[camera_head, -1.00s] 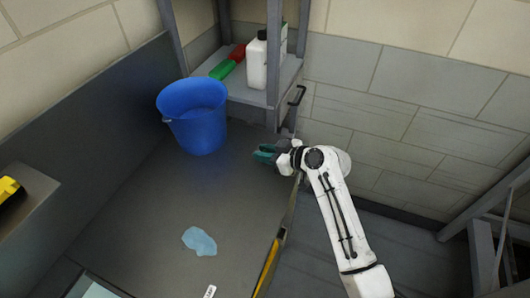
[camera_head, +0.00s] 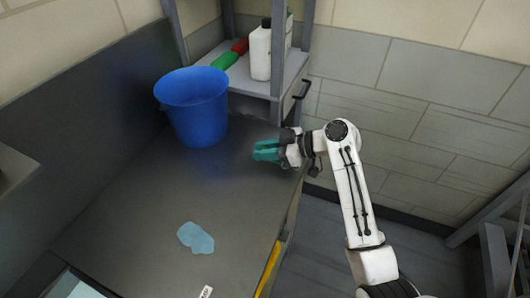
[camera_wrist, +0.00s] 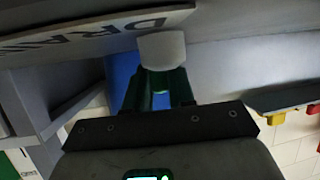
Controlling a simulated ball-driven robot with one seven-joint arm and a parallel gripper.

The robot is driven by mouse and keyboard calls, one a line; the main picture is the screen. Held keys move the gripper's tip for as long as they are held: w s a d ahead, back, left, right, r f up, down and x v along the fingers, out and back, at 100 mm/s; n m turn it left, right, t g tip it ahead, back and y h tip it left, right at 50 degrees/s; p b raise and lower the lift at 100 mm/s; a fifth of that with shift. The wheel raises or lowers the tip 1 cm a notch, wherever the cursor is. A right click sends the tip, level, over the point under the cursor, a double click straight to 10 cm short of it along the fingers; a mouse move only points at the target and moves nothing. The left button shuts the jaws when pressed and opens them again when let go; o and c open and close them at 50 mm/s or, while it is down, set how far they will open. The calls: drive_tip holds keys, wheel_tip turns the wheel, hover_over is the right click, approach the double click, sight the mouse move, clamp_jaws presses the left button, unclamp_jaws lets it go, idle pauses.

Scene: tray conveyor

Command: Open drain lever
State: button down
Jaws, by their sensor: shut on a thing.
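My gripper (camera_head: 266,150) has teal fingers and is by the right edge of the dark counter, right of the blue bucket. In the wrist view its fingers (camera_wrist: 162,80) are close together, shut on a pale grey rounded piece. This looks like the grip of the drain lever (camera_wrist: 162,48). A sign plate (camera_wrist: 100,28) with letters reading "DRAI" is right beside it, partly cut off by the frame. The lever's arm and pivot are hidden, and in the head view I cannot make out the lever.
The blue bucket (camera_head: 194,105) stands on the counter (camera_head: 130,200). A light blue cloth-like patch (camera_head: 195,238) lies nearer. A shelf (camera_head: 270,82) behind holds a white jug (camera_head: 261,55) and a red-green item (camera_head: 230,55). A black handle (camera_head: 303,90) is right of the shelf.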

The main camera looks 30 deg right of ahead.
drive_tip(key=c, duration=1)
unclamp_jaws()
drive_tip(key=shift+c, duration=0.2)
drive_tip(key=b+v, duration=0.1)
drive_tip(key=v, duration=0.9)
drive_tip(key=shift+s+d+r, duration=0.25)
drive_tip(key=shift+r, duration=0.05)
drive_tip(key=shift+f, duration=0.1)
